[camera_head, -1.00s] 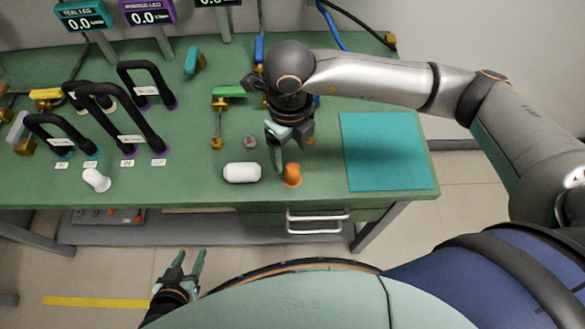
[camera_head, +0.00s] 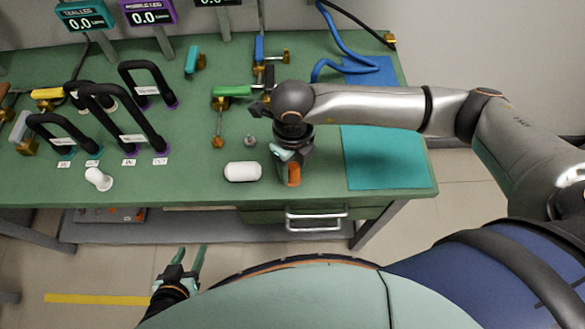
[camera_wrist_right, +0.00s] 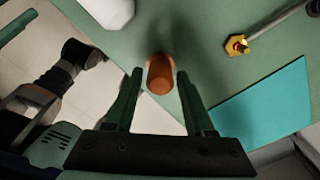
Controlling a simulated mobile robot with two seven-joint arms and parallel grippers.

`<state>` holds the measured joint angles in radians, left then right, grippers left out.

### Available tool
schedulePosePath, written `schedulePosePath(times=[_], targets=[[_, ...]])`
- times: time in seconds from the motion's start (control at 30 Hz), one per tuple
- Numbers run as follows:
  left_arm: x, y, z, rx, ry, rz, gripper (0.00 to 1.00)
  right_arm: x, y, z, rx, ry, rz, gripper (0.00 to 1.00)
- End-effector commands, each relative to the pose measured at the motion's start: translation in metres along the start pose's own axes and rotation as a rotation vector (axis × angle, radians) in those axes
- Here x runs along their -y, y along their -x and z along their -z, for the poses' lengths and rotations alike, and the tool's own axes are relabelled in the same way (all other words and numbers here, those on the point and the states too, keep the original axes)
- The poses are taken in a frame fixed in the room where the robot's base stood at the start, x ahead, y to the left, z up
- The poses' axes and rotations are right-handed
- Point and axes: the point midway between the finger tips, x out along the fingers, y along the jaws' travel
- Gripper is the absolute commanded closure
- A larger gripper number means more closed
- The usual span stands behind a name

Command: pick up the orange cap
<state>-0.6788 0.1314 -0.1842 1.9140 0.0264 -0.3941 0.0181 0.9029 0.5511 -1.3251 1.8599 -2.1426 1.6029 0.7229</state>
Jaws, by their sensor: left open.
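The orange cap (camera_head: 293,174) stands near the front edge of the green table, partly hidden by my right gripper in the head view. In the right wrist view the orange cap (camera_wrist_right: 160,75) lies just ahead of and between the two fingertips. My right gripper (camera_wrist_right: 162,80) is open, with a finger to each side of the cap and a gap visible; it also shows from above in the head view (camera_head: 289,178). My left gripper (camera_head: 195,252) is open and empty, low in front of the table.
A white capsule-shaped object (camera_head: 243,172) lies just left of the cap. A teal mat (camera_head: 388,160) is to the right. A small grey piece (camera_head: 250,141) and a green-handled clamp (camera_head: 232,91) are behind. Black handles (camera_head: 125,120) stand at the left.

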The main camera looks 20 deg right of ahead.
Motion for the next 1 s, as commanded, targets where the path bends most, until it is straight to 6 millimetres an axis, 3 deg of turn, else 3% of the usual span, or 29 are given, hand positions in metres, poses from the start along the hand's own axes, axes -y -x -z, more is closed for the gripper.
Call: schedulePosePath(times=[0.03, 0.47, 0.8, 1.0], targets=[[0.0, 0.0, 0.0, 0.0, 0.0, 0.0, 0.5, 0.0, 0.0, 0.0, 0.0, 0.0, 0.0, 0.53], [0.0, 0.0, 0.0, 0.0, 0.0, 0.0, 0.5, 0.0, 0.001, 0.0, 0.0, 0.0, 0.0, 1.0], [0.0, 0.0, -0.001, 0.0, 0.0, 0.0, 0.5, 0.0, 0.002, 0.0, 0.001, 0.0, 0.0, 1.0], [0.0, -0.003, -0.004, 0.0, 0.0, 0.0, 0.5, 0.0, 0.017, -0.001, 0.003, 0.001, 0.001, 1.0]])
